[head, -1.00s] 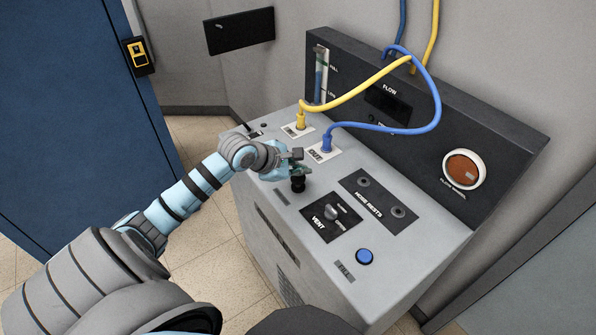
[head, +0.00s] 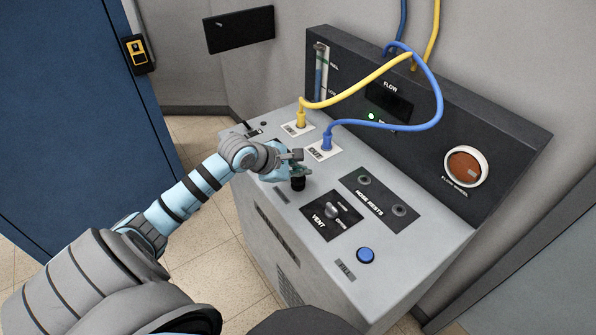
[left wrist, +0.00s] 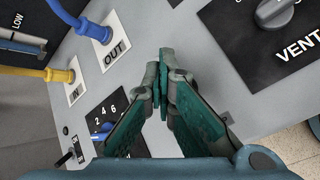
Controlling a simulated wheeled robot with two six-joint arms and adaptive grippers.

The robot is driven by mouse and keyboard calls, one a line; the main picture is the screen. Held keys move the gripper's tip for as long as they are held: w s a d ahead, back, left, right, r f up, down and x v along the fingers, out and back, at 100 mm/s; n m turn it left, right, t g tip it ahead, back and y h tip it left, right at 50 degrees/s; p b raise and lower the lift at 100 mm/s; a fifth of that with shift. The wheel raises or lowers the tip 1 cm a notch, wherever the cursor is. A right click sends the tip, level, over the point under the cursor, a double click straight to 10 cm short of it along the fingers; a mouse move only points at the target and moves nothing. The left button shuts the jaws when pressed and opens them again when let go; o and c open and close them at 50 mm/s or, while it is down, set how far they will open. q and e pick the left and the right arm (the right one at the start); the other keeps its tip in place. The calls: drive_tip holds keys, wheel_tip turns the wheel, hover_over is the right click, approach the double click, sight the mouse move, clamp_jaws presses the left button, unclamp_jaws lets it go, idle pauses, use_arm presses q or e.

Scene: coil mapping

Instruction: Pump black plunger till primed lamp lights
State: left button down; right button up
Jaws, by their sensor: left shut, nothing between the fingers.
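The black plunger (head: 298,184) stands on the grey console top, directly under the fingertips of my left gripper (head: 296,167). My left gripper is shut with nothing held, and its green fingers meet at the tips in the left wrist view (left wrist: 163,85). They hide the plunger in that view. I cannot tell whether the fingertips touch the plunger. A small lamp (head: 372,116) glows green on the dark back panel below the FLOW display (head: 389,98); its label is partly hidden by the blue hose. My right gripper is not in view.
The yellow hose (head: 330,102) and blue hose (head: 400,130) plug into the console beside my left gripper. The VENT knob (head: 331,211), hose rests (head: 380,195) and blue button (head: 365,256) lie to the right. A sight gauge (head: 320,75) stands at the back left.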

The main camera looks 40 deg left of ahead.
sight(299, 179)
use_arm(q)
drive_tip(key=shift+f, duration=0.25)
drive_tip(key=shift+r, duration=0.15)
drive_tip(key=shift+r+p, duration=1.1)
drive_tip(key=shift+r, duration=0.75)
wheel_tip(299, 179, up, 5)
drive_tip(key=p, duration=0.3)
